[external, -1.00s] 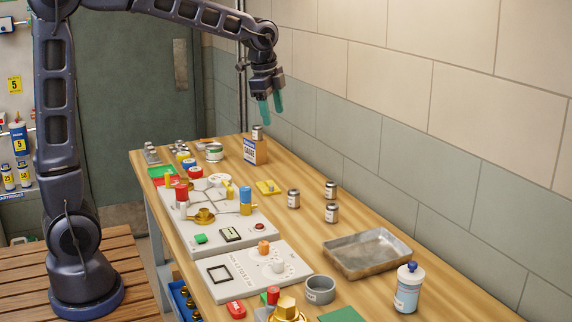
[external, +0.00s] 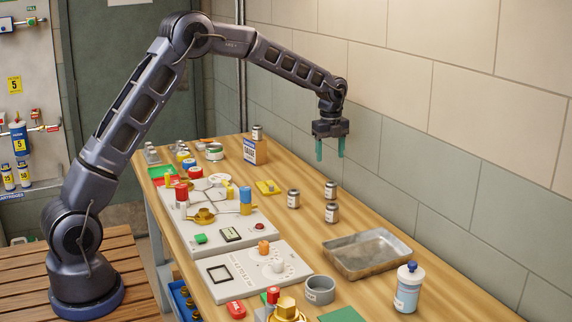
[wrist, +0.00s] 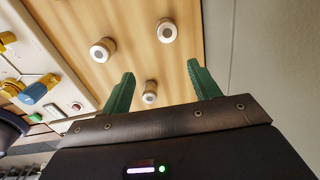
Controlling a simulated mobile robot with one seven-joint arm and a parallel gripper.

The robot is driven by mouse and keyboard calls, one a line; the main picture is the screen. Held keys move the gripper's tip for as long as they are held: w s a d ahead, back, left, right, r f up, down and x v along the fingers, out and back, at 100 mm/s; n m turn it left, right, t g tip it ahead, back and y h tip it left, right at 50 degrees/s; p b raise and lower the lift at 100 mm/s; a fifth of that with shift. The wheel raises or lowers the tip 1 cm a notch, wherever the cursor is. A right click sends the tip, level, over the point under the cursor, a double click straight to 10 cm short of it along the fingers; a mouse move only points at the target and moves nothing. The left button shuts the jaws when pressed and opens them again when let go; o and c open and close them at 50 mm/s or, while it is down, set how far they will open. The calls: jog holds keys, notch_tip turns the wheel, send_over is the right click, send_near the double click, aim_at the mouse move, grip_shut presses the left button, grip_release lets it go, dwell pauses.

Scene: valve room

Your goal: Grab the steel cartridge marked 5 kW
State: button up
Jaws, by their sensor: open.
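Three small steel cartridges with pale labels stand upright on the workbench: one on the left (external: 293,199), one at the back right (external: 330,190) and one at the front right (external: 332,212). Another small steel can (external: 257,132) sits on a cardboard box. The writing is too small to read, so I cannot tell which is marked 5 kW. My gripper (external: 330,152) is open and empty, pointing down above the standing cartridges. In the wrist view, one cartridge (wrist: 150,92) shows between the green fingers (wrist: 160,74); two others (wrist: 103,50) (wrist: 166,30) lie beyond the fingertips.
A metal tray (external: 367,254) and a white bottle with a blue cap (external: 407,289) stand to the front right. A white valve panel (external: 225,235) and a dial plate (external: 235,280) fill the left side. A tiled wall (external: 450,170) runs close behind the bench.

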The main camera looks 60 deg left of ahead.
jog(key=m, duration=0.1)
send_over(331, 182)
jog(key=f, duration=0.4)
jog(key=shift+w+d+f, duration=0.15)
jog(key=shift+d, duration=0.2)
notch_tip(331, 182, down, 5)
jog(key=shift+f, duration=0.2)
jog(key=shift+a+f, duration=0.15)
jog(key=shift+f, duration=1.15)
jog(key=shift+a+f, duration=0.15)
jog(key=shift+f, duration=1.15)
jog(key=shift+c, duration=0.2)
jog(key=c, duration=1.2)
